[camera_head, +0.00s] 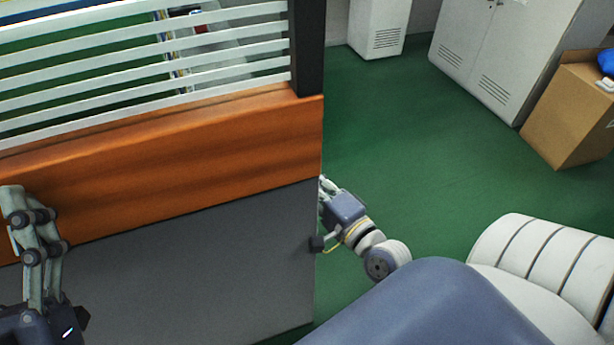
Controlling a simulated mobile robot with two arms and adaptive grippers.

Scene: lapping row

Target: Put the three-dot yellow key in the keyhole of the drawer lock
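The yellow key, the drawer lock and its keyhole do not show in the head view. My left gripper (28,212) is at the lower left, in front of a grey panel, with its fingers pointing up in the picture. Its fingers overlap from this angle, and I see nothing clearly held in it. My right gripper (326,188) is near the middle, at the right edge of the orange and grey panels. Its fingers are small and partly cut off from sight, so its opening and anything in it cannot be made out.
An orange wooden panel (180,165) stands above the grey panel (190,270), with white slats (140,70) and a dark post (307,45) over it. Green floor (420,150) is clear on the right. White cabinets (500,50) and a cardboard box (565,115) stand beyond.

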